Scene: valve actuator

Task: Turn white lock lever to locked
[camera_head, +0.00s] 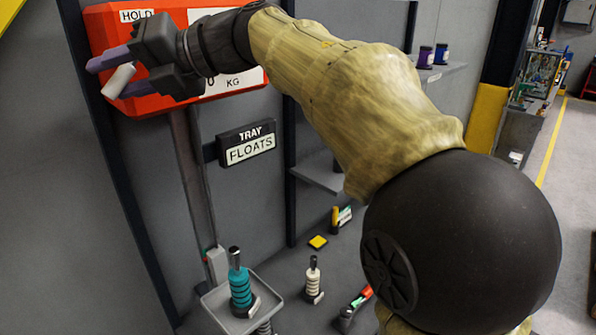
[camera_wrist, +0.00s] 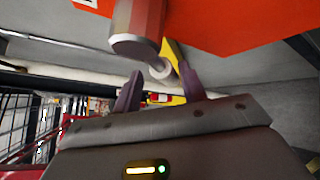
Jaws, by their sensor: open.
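The white lock lever (camera_head: 118,82) is a short pale cylinder at the lower left of the red-orange scale box (camera_head: 105,35). It is tilted in the head view. My gripper (camera_head: 113,75) is open at it, with its purple fingers on either side of the lever. In the wrist view a white round end (camera_wrist: 160,69) shows between the two fingertips (camera_wrist: 162,74). A thicker grey and red cylinder (camera_wrist: 138,28) is just above it. I cannot tell whether either finger touches the lever. My wrist and arm hide part of the box front, including some of its lettering.
A "TRAY FLOATS" sign (camera_head: 247,143) is below the box. A grey tray (camera_head: 213,300) holds a teal ringed float (camera_head: 239,290); a white float (camera_head: 313,280) stands to its right. A shelf (camera_head: 320,172) juts from the wall. Open floor lies at far right.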

